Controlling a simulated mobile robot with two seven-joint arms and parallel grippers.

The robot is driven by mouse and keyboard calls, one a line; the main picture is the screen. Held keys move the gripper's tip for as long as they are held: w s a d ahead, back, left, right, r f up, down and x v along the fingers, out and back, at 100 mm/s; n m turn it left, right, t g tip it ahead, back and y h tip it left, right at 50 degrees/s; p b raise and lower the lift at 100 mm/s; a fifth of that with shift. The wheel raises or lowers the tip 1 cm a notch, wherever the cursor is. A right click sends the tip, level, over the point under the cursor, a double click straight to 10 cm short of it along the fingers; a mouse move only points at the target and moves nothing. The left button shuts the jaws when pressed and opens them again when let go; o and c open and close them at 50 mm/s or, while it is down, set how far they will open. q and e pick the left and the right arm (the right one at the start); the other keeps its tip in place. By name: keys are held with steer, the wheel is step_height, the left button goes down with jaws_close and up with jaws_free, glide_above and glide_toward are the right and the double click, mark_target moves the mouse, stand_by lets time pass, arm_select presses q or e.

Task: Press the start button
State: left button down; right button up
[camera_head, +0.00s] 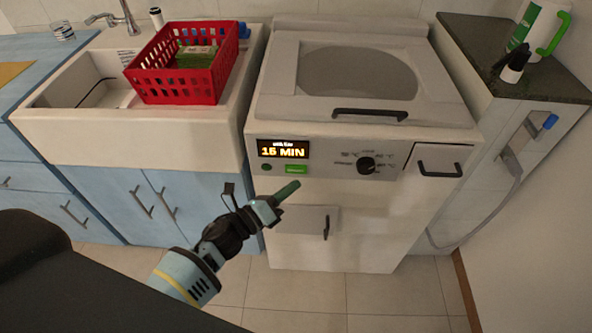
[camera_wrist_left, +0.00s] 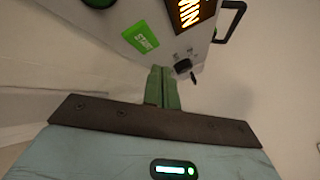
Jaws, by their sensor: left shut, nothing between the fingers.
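The start button is a green rectangle (camera_head: 297,169) on the washing machine's front panel, below the lit display (camera_head: 283,149) reading "15 MIN". In the left wrist view the green button (camera_wrist_left: 141,38) shows the word START, and part of the display (camera_wrist_left: 190,12) is at the top. My left gripper (camera_head: 297,184) has its green fingers shut and empty, just below the button in the head view. In the left wrist view its fingertips (camera_wrist_left: 160,70) are below and right of the button. Whether they touch the panel cannot be told. My right gripper is not in view.
The white washing machine (camera_head: 440,204) has a dial (camera_head: 366,164), a dark lid handle (camera_head: 370,114) and a drawer handle (camera_head: 439,169). A round dark green button (camera_head: 266,167) is left of the start button. A red basket (camera_head: 178,91) sits on the sink at left.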

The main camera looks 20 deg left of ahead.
mark_target(303, 170)
arm_select(q)
steer(key=shift+w+a, duration=0.25)
steer(key=shift+w, duration=0.6)
steer(key=shift+w, duration=0.15)
stand_by(1.4)
steer(key=shift+w+a+b, duration=0.15)
steer(key=shift+w+b, duration=0.1)
steer(key=shift+b, duration=0.15)
steer(key=shift+w+a, duration=0.1)
steer(key=shift+w, duration=0.3)
stand_by(0.6)
steer(key=shift+s, duration=0.2)
steer(key=shift+s+d, duration=0.25)
steer(key=shift+s, duration=0.35)
